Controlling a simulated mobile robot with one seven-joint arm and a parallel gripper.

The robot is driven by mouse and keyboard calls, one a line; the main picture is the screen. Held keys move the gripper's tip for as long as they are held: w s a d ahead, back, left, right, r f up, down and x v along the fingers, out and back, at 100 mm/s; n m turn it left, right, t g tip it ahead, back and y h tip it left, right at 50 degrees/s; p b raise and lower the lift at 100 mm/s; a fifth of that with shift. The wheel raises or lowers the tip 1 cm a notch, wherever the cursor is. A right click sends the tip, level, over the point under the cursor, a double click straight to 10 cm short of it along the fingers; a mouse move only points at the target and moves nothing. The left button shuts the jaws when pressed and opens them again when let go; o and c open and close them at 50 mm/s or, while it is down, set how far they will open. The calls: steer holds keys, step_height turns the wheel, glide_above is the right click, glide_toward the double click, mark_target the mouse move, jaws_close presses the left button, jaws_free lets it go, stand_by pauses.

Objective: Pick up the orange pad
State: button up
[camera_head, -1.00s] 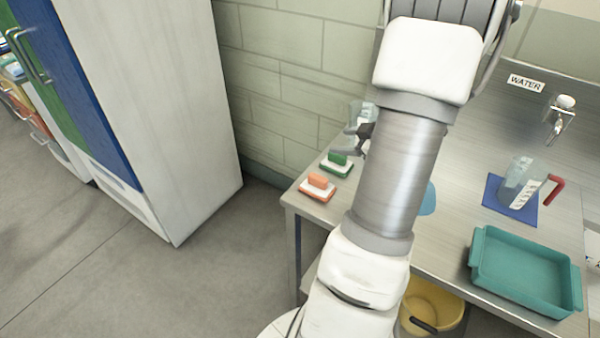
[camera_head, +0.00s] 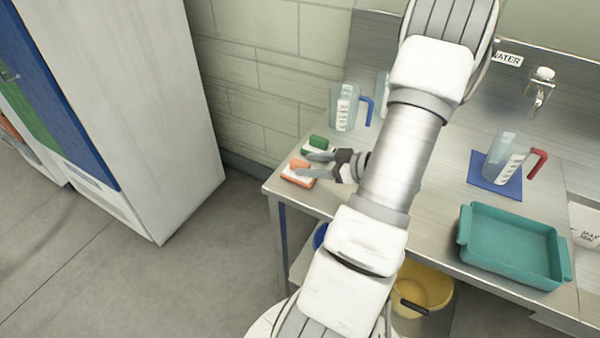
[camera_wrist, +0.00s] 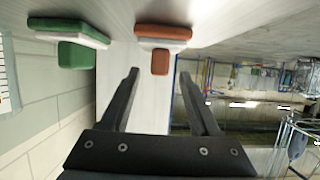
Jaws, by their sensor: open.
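The orange pad (camera_head: 298,172) has an orange block on top, a white layer and an orange base. It lies near the left front corner of the steel counter. In the wrist view the orange pad (camera_wrist: 161,40) is ahead of the fingers, between their lines and apart from them. My gripper (camera_head: 322,164) is open and empty, just right of the pad in the head view. In the wrist view my gripper (camera_wrist: 162,85) shows both fingers spread.
A green pad (camera_head: 318,145) lies just behind the orange one; it also shows in the wrist view (camera_wrist: 72,42). A blue-handled jug (camera_head: 346,108) stands behind. A red-handled jug (camera_head: 505,158) on a blue mat and a teal tray (camera_head: 512,243) stand right.

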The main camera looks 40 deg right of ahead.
mark_target(291, 162)
steer(key=x, duration=0.6)
steer(key=shift+w, duration=0.35)
jaws_close()
